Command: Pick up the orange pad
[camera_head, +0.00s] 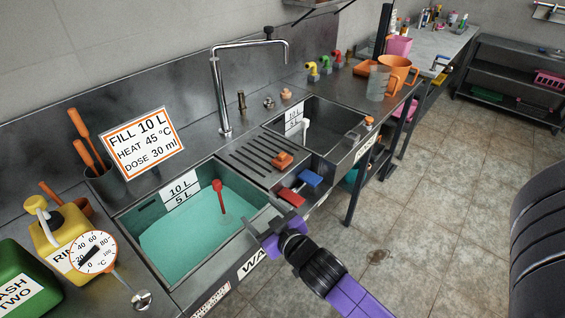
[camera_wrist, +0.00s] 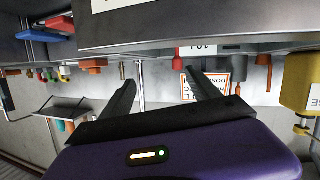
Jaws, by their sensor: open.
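The orange pad (camera_head: 283,159) lies on the ribbed metal drainer between the two sinks in the head view. An orange block that appears to be the same pad shows at the upper left of the wrist view (camera_wrist: 89,36). My gripper (camera_head: 264,216) is open and empty at the front rim of the teal-filled sink, nearer the camera than the pad and apart from it. Its two dark fingers point up the wrist view (camera_wrist: 163,80), with nothing between them.
A red pad (camera_head: 290,197) and a blue pad (camera_head: 310,178) lie in front of the drainer. The wash sink (camera_head: 200,235) holds teal liquid and a red-handled tool. A tall tap (camera_head: 222,90) stands behind. An orange jug (camera_head: 398,72) is farther right.

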